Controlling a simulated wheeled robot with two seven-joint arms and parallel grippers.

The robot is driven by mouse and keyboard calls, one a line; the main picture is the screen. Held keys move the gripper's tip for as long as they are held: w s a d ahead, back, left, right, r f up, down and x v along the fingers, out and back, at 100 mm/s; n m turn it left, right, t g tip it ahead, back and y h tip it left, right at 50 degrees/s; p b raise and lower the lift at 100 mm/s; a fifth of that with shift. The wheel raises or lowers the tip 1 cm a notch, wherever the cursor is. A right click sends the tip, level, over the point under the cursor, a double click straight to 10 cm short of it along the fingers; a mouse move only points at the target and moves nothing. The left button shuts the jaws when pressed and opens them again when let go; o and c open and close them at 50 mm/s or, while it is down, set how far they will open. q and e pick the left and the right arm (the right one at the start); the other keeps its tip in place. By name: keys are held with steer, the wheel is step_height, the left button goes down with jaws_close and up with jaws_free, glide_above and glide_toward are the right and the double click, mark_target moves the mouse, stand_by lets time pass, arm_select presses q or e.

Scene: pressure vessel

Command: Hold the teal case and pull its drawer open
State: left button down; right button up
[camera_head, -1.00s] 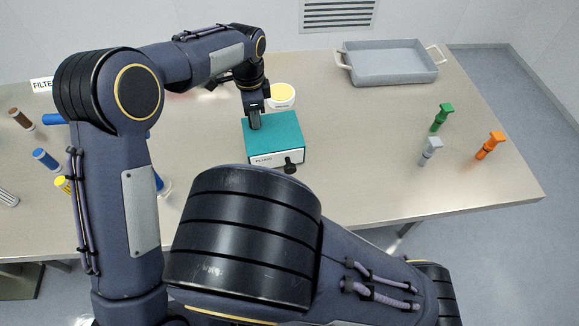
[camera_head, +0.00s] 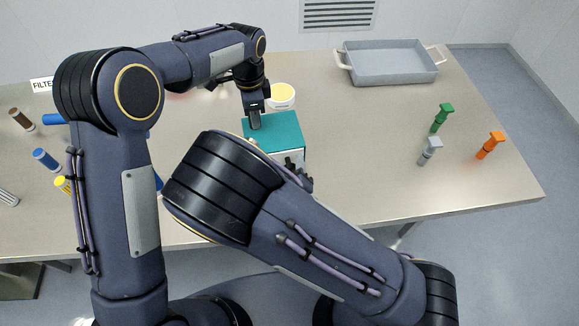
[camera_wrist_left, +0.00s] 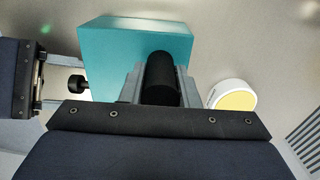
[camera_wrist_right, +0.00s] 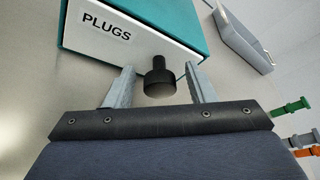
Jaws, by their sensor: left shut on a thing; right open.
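The teal case (camera_head: 277,132) stands on the table, its white drawer front (camera_wrist_right: 125,42) marked PLUGS facing me. The drawer looks shut. A black knob (camera_wrist_right: 159,78) sticks out of the drawer front. My left gripper (camera_head: 255,122) is shut on a black upright grip (camera_wrist_left: 161,80) at the top of the case. My right gripper (camera_wrist_right: 160,88) is open, with its fingers on either side of the knob. In the left wrist view, the knob (camera_wrist_left: 77,82) shows close to my right gripper (camera_wrist_left: 40,82). In the head view, my right arm partly hides the drawer front.
A round white tub with a yellow top (camera_head: 281,96) stands just behind the case. A grey tray (camera_head: 390,64) is at the back right. Several coloured plugs are at the left.

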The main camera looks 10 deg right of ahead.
steer(key=shift+c, duration=0.2)
jaws_close()
steer(key=s, duration=0.8)
steer(key=shift+s+d, duration=0.15)
steer(key=shift+d, duration=0.25)
steer(key=shift+o, duration=0.2)
jaws_free()
steer(key=v, duration=0.7)
steer(key=shift+s, duration=0.2)
